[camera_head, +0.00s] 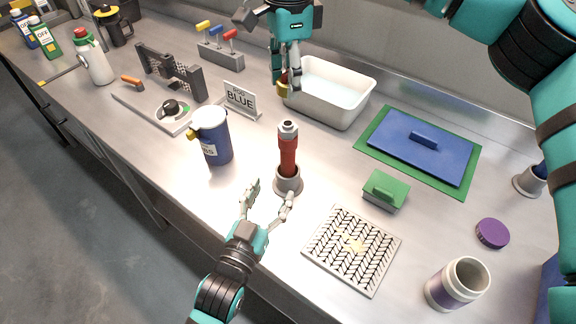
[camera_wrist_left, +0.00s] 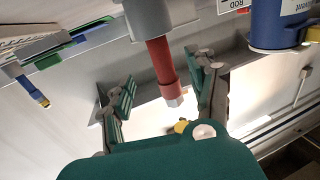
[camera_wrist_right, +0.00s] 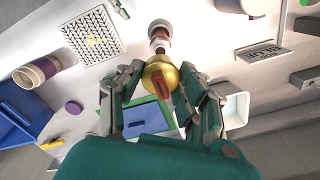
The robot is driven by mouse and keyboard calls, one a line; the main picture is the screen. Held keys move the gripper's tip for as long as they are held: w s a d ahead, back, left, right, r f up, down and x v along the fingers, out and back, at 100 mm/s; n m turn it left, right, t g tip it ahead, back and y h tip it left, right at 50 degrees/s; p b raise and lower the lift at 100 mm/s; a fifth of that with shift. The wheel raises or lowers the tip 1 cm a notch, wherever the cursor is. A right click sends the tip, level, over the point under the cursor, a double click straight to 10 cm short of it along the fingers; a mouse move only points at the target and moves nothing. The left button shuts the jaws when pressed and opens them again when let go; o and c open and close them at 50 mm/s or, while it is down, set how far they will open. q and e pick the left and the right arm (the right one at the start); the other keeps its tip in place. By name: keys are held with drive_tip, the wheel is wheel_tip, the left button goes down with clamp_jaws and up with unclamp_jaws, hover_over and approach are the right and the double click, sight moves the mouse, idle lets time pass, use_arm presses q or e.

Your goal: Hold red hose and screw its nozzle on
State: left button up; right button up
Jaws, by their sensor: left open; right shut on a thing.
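The red hose (camera_head: 288,157) stands upright in a grey round holder (camera_head: 288,183) with a grey metal end on top. My left gripper (camera_head: 271,192) is open and low in front of the holder. In the left wrist view the red hose (camera_wrist_left: 162,68) shows between its spread fingers, without visible contact. My right gripper (camera_head: 284,84) is shut on a brass nozzle (camera_head: 282,90), held behind the hose by the white tub, apart from the hose. In the right wrist view the nozzle (camera_wrist_right: 160,76) has a red part, and its far end is partly hidden by the fingers.
A blue jug (camera_head: 216,145) stands left of the hose. A white tub (camera_head: 335,105) is behind it. A BLUE rod sign (camera_head: 240,98) stands behind the jug.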

sight(285, 167)
use_arm(q)
drive_tip(key=x, duration=1)
drive_tip(key=shift+w, duration=0.2)
clamp_jaws()
idle(0.4)
